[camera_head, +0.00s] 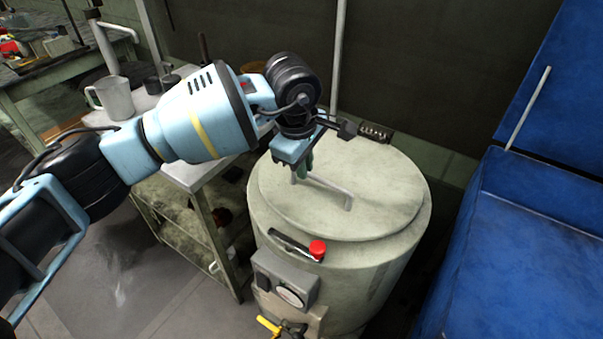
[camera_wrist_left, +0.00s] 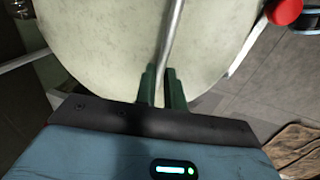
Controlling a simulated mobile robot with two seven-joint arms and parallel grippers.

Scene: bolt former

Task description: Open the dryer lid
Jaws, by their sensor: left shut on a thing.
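The dryer is a pale, round drum (camera_head: 345,285) with a flat round lid (camera_head: 385,190) on top. The lid lies level and looks closed. A thin metal handle bar (camera_head: 335,187) stands on the lid. My left gripper (camera_head: 303,172) reaches in from the left and is shut on the handle near its left end. In the left wrist view the green fingers (camera_wrist_left: 160,88) are on either side of the handle rod (camera_wrist_left: 172,45), with the lid (camera_wrist_left: 110,45) beneath. The fingers partly hide the gripped end. My right gripper is not in view.
A red knob (camera_head: 317,249) and a gauge box (camera_head: 285,280) are on the drum's front. A bench with a mug (camera_head: 113,98) stands at the left. A blue machine (camera_head: 535,230) stands close at the right. A dark wall is behind.

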